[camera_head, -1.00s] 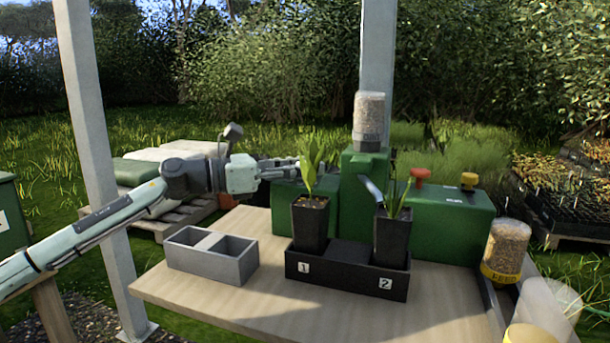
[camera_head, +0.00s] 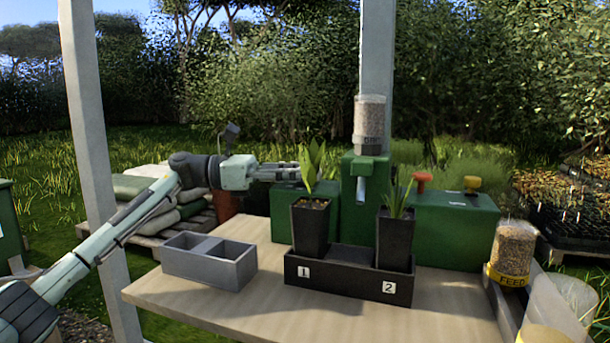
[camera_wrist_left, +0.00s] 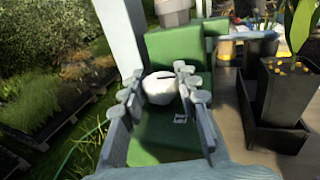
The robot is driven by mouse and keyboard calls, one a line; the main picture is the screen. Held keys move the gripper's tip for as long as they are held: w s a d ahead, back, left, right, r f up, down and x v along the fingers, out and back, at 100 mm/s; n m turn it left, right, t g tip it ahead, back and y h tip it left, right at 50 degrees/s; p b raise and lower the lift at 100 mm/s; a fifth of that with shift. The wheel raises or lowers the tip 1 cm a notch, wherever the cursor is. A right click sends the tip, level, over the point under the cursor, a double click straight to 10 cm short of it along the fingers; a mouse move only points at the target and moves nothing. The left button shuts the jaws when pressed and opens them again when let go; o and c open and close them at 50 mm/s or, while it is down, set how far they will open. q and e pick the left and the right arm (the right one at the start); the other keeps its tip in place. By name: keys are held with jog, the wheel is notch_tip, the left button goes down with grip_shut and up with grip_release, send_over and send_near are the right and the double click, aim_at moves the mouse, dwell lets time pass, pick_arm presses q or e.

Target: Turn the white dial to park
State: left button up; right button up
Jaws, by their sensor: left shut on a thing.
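The white dial (camera_wrist_left: 160,88) is on a green housing (camera_wrist_left: 165,48) in the left wrist view, with a short dark mark on its face. My left gripper (camera_wrist_left: 158,92) is shut on the dial, with a finger on each side of it. In the head view my left gripper (camera_head: 296,173) reaches to the left part of the green machine (camera_head: 365,215). The dial is hidden there behind the gripper and a plant. A pale spout or lever (camera_head: 361,188) on the machine's front points down. The dial's position labels cannot be read. My right gripper is not in view.
Two potted plants stand in a black tray (camera_head: 346,276) marked 1 and 2, close to the gripper. A grey two-compartment box (camera_head: 208,260) is on the table's left.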

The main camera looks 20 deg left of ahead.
pick_arm(q)
jog(key=shift+m+g, duration=0.6)
jog(key=shift+g, duration=0.3)
jog(key=shift+g+h, duration=0.3)
jog(key=o, duration=1.2)
jog(key=shift+a, duration=0.1)
jog(key=a, duration=0.4)
jog(key=s+a, duration=0.1)
jog(key=a, duration=0.2)
jog(key=s+a, duration=0.1)
jog(key=a, duration=0.3)
jog(key=shift+a, duration=0.35)
